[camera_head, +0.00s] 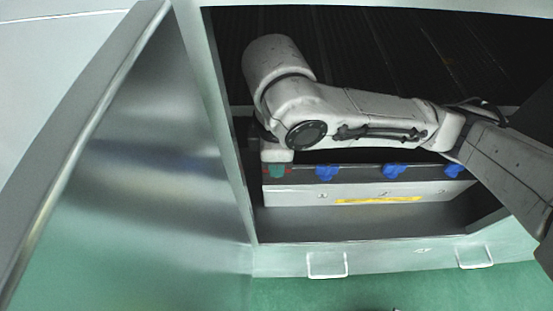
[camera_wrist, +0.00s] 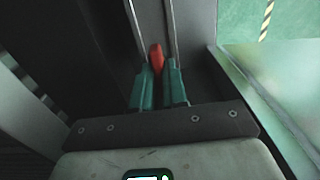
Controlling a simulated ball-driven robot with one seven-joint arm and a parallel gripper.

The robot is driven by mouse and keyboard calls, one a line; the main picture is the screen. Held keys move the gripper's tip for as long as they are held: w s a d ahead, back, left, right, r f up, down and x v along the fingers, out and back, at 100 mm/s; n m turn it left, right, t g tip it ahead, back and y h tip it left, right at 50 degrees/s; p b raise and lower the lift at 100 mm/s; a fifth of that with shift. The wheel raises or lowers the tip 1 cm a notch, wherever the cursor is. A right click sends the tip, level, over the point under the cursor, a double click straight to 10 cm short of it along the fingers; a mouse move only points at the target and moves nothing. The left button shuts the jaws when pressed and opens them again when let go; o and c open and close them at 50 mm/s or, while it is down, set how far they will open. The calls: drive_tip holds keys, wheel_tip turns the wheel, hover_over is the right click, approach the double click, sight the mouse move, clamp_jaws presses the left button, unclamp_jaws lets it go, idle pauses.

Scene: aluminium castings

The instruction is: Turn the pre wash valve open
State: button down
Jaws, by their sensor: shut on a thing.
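A red valve handle (camera_wrist: 156,55) stands between the teal fingers of my gripper (camera_wrist: 158,68) in the wrist view, with its far end showing past the fingertips. My gripper is shut on it. In the head view my gripper (camera_head: 277,171) is at the left end of the valve row, and only a little red shows beside the fingers. No label naming the pre wash valve is readable. The lower part of the red handle is hidden by the fingers.
Blue valve handles (camera_head: 326,172) (camera_head: 395,171) (camera_head: 453,170) line the bar to the right. A pale box face with a yellow strip (camera_head: 378,200) lies below them. A large metal panel (camera_head: 150,160) stands at the left. Green floor (camera_head: 400,290) is clear in front.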

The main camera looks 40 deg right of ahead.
idle(0.3)
drive_tip(key=c, duration=1.2)
unclamp_jaws()
drive_tip(key=shift+o, duration=0.2)
wheel_tip(320, 180, up, 11)
drive_tip(key=p, duration=0.1)
drive_tip(key=shift+p, duration=0.35)
drive_tip(key=shift+f, duration=0.2)
